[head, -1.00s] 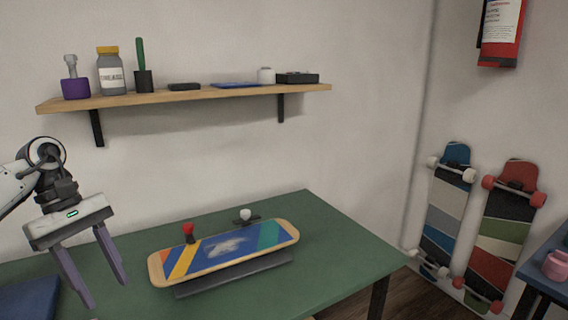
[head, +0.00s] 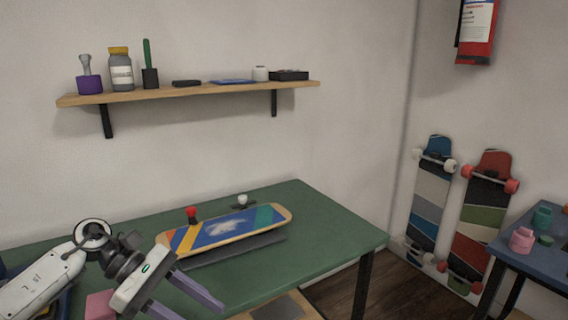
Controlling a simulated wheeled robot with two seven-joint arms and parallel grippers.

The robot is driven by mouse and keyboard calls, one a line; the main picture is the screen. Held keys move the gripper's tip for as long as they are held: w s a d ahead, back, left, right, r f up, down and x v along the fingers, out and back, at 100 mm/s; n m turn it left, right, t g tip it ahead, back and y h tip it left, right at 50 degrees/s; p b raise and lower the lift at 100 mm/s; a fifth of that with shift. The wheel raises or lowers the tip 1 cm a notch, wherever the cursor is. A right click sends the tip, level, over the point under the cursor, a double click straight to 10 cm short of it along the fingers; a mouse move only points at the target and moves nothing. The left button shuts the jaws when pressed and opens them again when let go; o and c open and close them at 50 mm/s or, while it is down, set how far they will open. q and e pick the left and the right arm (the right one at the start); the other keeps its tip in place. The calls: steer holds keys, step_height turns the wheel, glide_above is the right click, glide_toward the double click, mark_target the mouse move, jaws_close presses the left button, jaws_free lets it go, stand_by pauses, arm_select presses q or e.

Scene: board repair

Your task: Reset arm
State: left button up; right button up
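My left gripper (head: 180,302) is at the lower left of the head view, over the front part of the green table (head: 330,232). Its two purple-grey fingers are spread apart with nothing between them. A striped skateboard deck (head: 210,236) lies on a dark stand on the table, beyond and to the right of the gripper. A red wheel (head: 191,212) and a white wheel (head: 242,200) show at the deck's far edge. My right gripper is not in view.
A wall shelf (head: 200,92) holds a jar, tools and small boxes. Two skateboards (head: 430,195) (head: 482,215) lean on the right wall. A blue table (head: 528,250) with pink and teal items stands at right. A pink block (head: 100,304) is near my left arm. The green table's right side is clear.

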arm_select(q)
steer(key=s+d+r+n+t+h, duration=0.1)
steer(key=s+d+n+t+h, duration=0.1)
steer(key=d+n+t+h, duration=0.9)
steer(key=s+a+f+n+t+y, duration=0.1)
steer(key=a+f+n+t+y, duration=0.35)
steer(key=n, duration=1.05)
steer(key=a+f+n+t+y, duration=0.1)
steer(key=f+n+t+y, duration=0.1)
steer(key=f+n+y, duration=0.9)
steer(key=s+a+f+n+g+y, duration=0.1)
steer(key=s+a+f+n+g, duration=0.1)
steer(key=s+f+n, duration=0.2)
steer(key=s+a+f+n+g+y, duration=0.1)
steer(key=s+a+f+n+g, duration=0.1)
steer(key=s+n, duration=0.5)
steer(key=s+a+f+n+g+y+p, duration=0.1)
steer(key=s+a+f+n+g, duration=0.1)
steer(key=s+f+n, duration=0.4)
steer(key=shift+s+f+g, duration=0.15)
steer(key=shift+s+g, duration=0.6)
steer(key=shift+s, duration=0.15)
